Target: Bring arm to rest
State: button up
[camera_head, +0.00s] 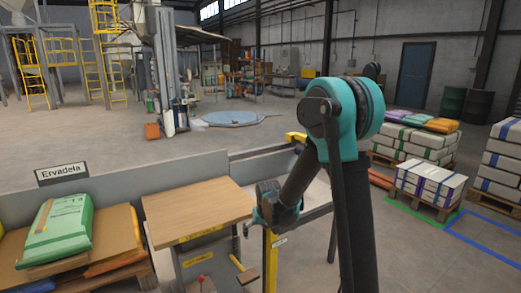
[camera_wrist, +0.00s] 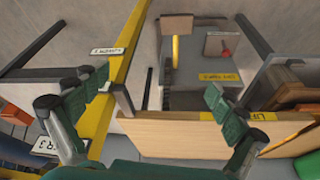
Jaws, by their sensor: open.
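My arm rises at the right of centre in the head view and bends down at its elbow. Its wrist (camera_head: 280,205) hangs beside the right edge of the wooden-topped table (camera_head: 195,205). In the wrist view my gripper (camera_wrist: 150,95) has its two green-padded fingers spread wide apart, with nothing between them. The wooden board edge (camera_wrist: 190,140) with a yellow label lies beyond and between the fingers. A yellow post (camera_wrist: 125,70) runs past the left finger. The fingertips are hard to make out in the head view.
A green sack (camera_head: 60,228) lies on cardboard at the left, near the "Ervadela" sign (camera_head: 62,173). A grey wall (camera_head: 140,178) runs behind the table. Stacked sacks on pallets (camera_head: 430,180) stand at the right. Open floor lies beyond the wall.

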jog(key=s+d+r+m, duration=0.2)
jog(key=s+d+r, duration=0.3)
jog(key=s+d, duration=0.65)
jog(key=s+d+f+m+h, duration=0.1)
jog(key=s+d, duration=0.6)
jog(key=s, duration=0.6)
jog(key=shift+t, duration=0.3)
jog(key=shift+d, duration=0.1)
